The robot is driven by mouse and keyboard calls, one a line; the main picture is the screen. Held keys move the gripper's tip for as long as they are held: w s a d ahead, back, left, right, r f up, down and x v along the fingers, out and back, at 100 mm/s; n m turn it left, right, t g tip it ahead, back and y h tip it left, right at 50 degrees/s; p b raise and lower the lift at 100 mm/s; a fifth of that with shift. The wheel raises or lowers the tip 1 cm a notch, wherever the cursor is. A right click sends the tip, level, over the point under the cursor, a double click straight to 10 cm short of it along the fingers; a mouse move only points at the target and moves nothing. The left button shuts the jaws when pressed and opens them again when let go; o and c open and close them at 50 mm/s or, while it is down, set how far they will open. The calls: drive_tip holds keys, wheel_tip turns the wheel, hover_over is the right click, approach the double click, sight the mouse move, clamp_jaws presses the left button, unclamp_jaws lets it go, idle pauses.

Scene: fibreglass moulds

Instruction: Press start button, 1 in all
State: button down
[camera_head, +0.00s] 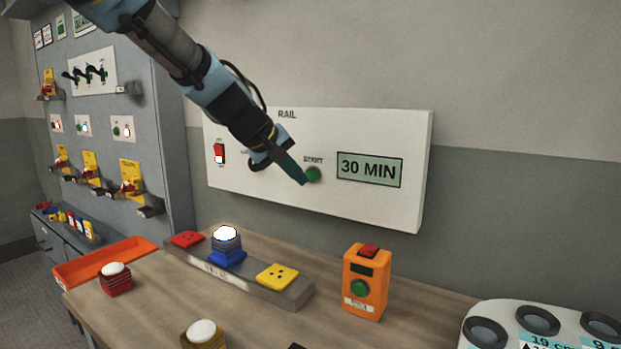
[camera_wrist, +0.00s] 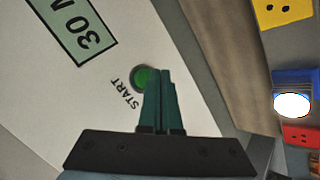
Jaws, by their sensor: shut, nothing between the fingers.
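The green start button (camera_head: 313,174) is on the white wall panel marked RAIL (camera_head: 390,205), under the word START and left of a display (camera_head: 369,169) reading 30 MIN. My gripper (camera_head: 304,182) is shut and empty, its tips just beside the button's lower left in the head view. In the wrist view the start button (camera_wrist: 143,78) shows just beyond and beside the tips of my gripper (camera_wrist: 163,72). I cannot tell whether the tips touch the button or the panel.
Below the panel is a wooden table with a grey rail (camera_head: 236,280) of coloured blocks, an orange box (camera_head: 365,282) with its own green button, and an orange tray (camera_head: 105,262). A red switch (camera_head: 218,152) is at the panel's left. A grey cabinet (camera_head: 110,150) stands left.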

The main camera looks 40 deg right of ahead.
drive_tip(key=shift+s+a+b, duration=0.2)
drive_tip(key=shift+a+b, duration=0.45)
drive_tip(key=shift+a, duration=0.15)
drive_tip(key=shift+s+a+b, duration=0.25)
drive_tip(key=shift+a+b, duration=0.35)
drive_tip(key=shift+a, duration=0.25)
drive_tip(key=shift+s+a+b, duration=0.2)
drive_tip(key=shift+a+b, duration=0.45)
drive_tip(key=shift+a, duration=0.15)
drive_tip(key=w+a+f+n+t+y, duration=0.1)
drive_tip(key=w+a+f+y, duration=0.2)
drive_tip(key=a, duration=0.5)
drive_tip(key=w+a+f+n, duration=0.1)
drive_tip(key=w+a+f, duration=0.3)
drive_tip(key=a+f, duration=0.3)
drive_tip(key=w+a+f+t+y, duration=0.1)
drive_tip(key=w+a+f+y, duration=0.15)
drive_tip(key=a, duration=0.65)
drive_tip(key=s+a+f+y, duration=0.1)
drive_tip(key=s+a+f, duration=0.1)
drive_tip(key=a, duration=0.5)
drive_tip(key=s+a+f+n+y, duration=0.1)
drive_tip(key=a+f, duration=0.3)
drive_tip(key=a, duration=0.4)
drive_tip(key=s+a+f+n+y, duration=0.1)
drive_tip(key=s+a+f, duration=0.1)
drive_tip(key=a, duration=0.6)
drive_tip(key=shift+s+f+g, duration=0.3)
drive_tip(key=shift+f+g, duration=0.1)
drive_tip(key=shift+f, duration=0.05)
